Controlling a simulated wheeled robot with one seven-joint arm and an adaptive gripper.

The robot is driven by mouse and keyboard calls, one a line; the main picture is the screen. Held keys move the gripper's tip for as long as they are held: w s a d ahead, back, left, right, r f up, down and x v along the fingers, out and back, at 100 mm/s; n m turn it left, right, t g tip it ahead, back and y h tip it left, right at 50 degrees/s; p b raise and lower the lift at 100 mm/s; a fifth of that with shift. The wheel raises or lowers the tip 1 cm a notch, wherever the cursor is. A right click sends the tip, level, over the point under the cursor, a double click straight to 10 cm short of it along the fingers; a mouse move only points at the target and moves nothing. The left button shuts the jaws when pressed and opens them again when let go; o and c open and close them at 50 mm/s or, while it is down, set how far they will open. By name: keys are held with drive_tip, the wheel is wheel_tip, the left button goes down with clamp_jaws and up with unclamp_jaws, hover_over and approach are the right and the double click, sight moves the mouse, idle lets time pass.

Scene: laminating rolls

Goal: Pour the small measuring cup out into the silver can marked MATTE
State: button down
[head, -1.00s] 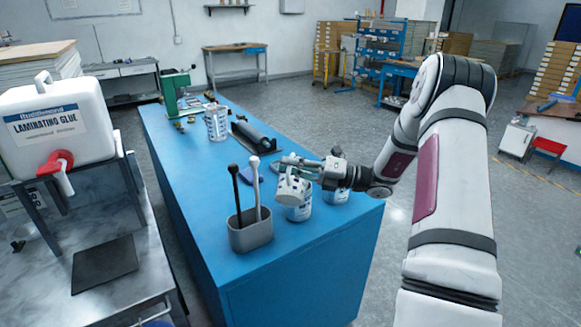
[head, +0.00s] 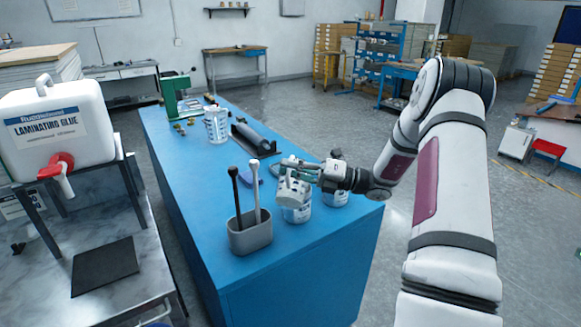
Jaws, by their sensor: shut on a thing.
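My gripper (head: 305,172) is shut on the small measuring cup (head: 291,191), a pale cup with dark marks. The cup is tipped well over, directly above a silver can (head: 298,215) on the blue bench. The cup hides most of that can's mouth, and I cannot tell whether they touch. A second similar can (head: 336,198) stands just to the right, partly behind my gripper. The lettering on both cans is too small to read, so I cannot tell which is marked MATTE. No stream from the cup can be made out.
A grey holder (head: 250,236) with a black and a white stirrer stands left of the cans. A larger marked container (head: 216,125), a dark roller (head: 254,138) and a green press (head: 182,97) are farther back on the bench (head: 190,175). A glue jug (head: 58,125) stands at left.

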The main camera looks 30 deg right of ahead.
drive_tip(key=shift+w+r, duration=0.1)
drive_tip(key=shift+r, duration=0.05)
drive_tip(key=shift+w+d+r+m+t, duration=0.15)
drive_tip(key=shift+w+d+r+m, duration=0.15)
drive_tip(key=shift+m, duration=0.2)
drive_tip(key=shift+w+d+r+m+t, duration=0.15)
drive_tip(key=shift+w+d+r+m, duration=0.1)
drive_tip(key=shift+r+m, duration=0.2)
drive_tip(key=shift+p, duration=0.35)
idle(0.9)
drive_tip(key=shift+w+d+r+m+t+h, duration=0.35)
drive_tip(key=shift+w+d+r+m, duration=0.25)
drive_tip(key=shift+m, duration=0.55)
drive_tip(key=shift+d, duration=0.1)
idle(0.7)
drive_tip(key=shift+w+d+r+m, duration=0.5)
drive_tip(key=shift+w+d+m, duration=0.2)
drive_tip(key=shift+m, duration=0.4)
drive_tip(key=shift+t+h+p, duration=0.25)
drive_tip(key=shift+p, duration=0.05)
